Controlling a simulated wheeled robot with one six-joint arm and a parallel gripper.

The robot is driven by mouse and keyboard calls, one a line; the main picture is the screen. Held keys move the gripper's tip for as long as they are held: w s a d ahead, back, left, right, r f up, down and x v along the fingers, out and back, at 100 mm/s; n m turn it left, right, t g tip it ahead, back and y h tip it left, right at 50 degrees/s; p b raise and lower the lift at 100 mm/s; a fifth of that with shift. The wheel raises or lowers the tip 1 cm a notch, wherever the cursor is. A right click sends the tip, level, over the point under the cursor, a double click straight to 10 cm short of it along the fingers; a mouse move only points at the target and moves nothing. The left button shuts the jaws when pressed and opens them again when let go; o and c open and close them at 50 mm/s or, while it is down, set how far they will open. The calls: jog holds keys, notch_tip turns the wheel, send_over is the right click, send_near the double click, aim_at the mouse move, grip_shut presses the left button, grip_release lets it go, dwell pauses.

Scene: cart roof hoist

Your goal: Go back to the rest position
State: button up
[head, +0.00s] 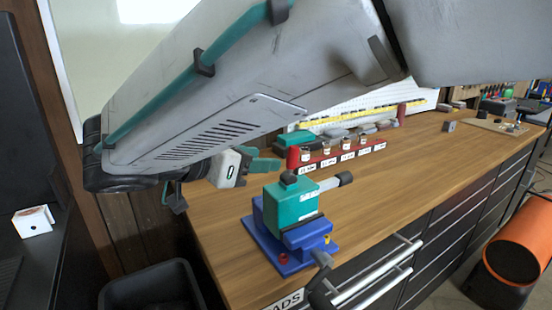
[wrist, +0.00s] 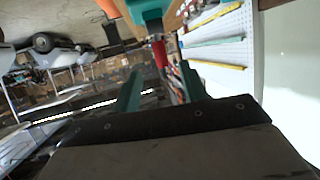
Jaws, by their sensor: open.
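My gripper (head: 263,164) is at the left of the bench in the head view, below my large grey arm link. Its teal fingers are apart with nothing seen between them. The wrist view also shows both teal fingers of my gripper (wrist: 161,88), spread and empty. A teal block with a grey cylinder (head: 292,202) sits in a blue vise (head: 283,250) on the bench, just below and to the right of the gripper, apart from it. Part of the teal block (wrist: 150,10) shows at the top of the wrist view.
A wooden workbench (head: 400,170) carries a red rack (head: 337,154) with several small labelled pieces. A white pegboard (head: 370,112) stands behind. A black bin (head: 150,288) is on the floor at lower left. The bench's middle is clear.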

jog(key=shift+s+a+r, duration=0.1)
jog(key=shift+s+a, duration=0.05)
jog(key=shift+s, duration=0.05)
notch_tip(320, 180, down, 6)
jog(key=s+d+n+g+y, duration=0.1)
jog(key=s+d+n+g, duration=0.2)
jog(key=n, duration=0.5)
jog(key=s+d+f+g+y, duration=0.1)
jog(key=s+d, duration=0.4)
jog(key=d, duration=0.5)
jog(key=s+d+f+g+y, duration=0.2)
jog(key=s+d+y, duration=0.3)
jog(key=d, duration=0.5)
jog(key=s+d+f+n+g+y, duration=0.1)
jog(key=s+d, duration=0.4)
jog(key=d, duration=0.5)
jog(key=shift+f+g+y, duration=0.2)
jog(key=shift+g+y, duration=0.7)
